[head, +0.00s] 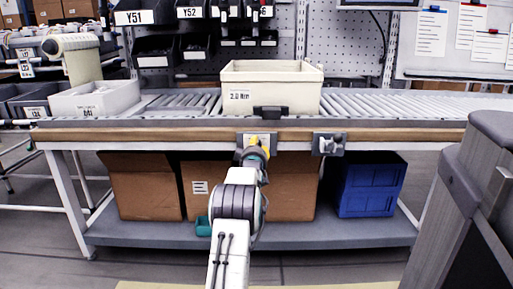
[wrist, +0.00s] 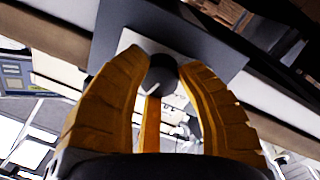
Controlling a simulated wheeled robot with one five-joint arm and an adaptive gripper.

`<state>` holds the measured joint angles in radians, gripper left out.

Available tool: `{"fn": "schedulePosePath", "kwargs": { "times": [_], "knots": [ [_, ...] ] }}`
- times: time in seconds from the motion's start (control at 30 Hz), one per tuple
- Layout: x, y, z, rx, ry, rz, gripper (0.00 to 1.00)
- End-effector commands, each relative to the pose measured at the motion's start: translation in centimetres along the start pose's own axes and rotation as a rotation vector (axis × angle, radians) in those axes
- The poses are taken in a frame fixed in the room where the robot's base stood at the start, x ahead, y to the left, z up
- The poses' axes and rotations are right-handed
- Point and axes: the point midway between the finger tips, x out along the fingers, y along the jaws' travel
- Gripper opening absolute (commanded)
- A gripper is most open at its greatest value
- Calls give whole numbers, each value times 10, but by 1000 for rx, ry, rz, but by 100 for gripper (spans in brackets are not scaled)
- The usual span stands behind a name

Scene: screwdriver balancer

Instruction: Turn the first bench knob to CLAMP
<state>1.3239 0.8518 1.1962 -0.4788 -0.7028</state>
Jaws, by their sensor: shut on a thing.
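My gripper (head: 256,145) reaches the front edge of the bench, at the left of two knob plates. In the wrist view its yellow fingers (wrist: 163,80) close around a dark round knob (wrist: 162,68) with a light mark on it. This knob sits on a white label plate (wrist: 128,42) over a grey backing plate (wrist: 215,40). In the head view the gripper hides most of this knob, and its plate (head: 243,139) shows around the fingers. I cannot read the label or the knob's setting. A second knob (head: 329,144) sits on a dark plate to the right, untouched.
A cream tote (head: 285,103) marked 2.0 Nm stands on the roller conveyor (head: 390,104) above the knobs. Cardboard boxes (head: 145,190) and a blue crate (head: 368,190) sit on the lower shelf (head: 300,234). A grey structure (head: 470,200) stands at the right.

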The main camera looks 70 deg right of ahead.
Motion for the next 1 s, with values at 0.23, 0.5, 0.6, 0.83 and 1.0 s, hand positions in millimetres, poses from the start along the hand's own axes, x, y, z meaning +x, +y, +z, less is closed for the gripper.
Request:
{"fn": "schedulePosePath", "kwargs": {
  "times": [0.23, 0.5, 0.6, 0.83, 1.0],
  "knots": [
    [0, 0, -2, -151, 12, 8, 1],
    [0, -1, -3, -323, 21, 18, 1],
    [0, -1, -3, -370, 22, 21, 1],
    [0, -2, -4, -438, 25, 25, 1],
    [0, -2, -4, -453, 27, 26, 1]
  ]
}}
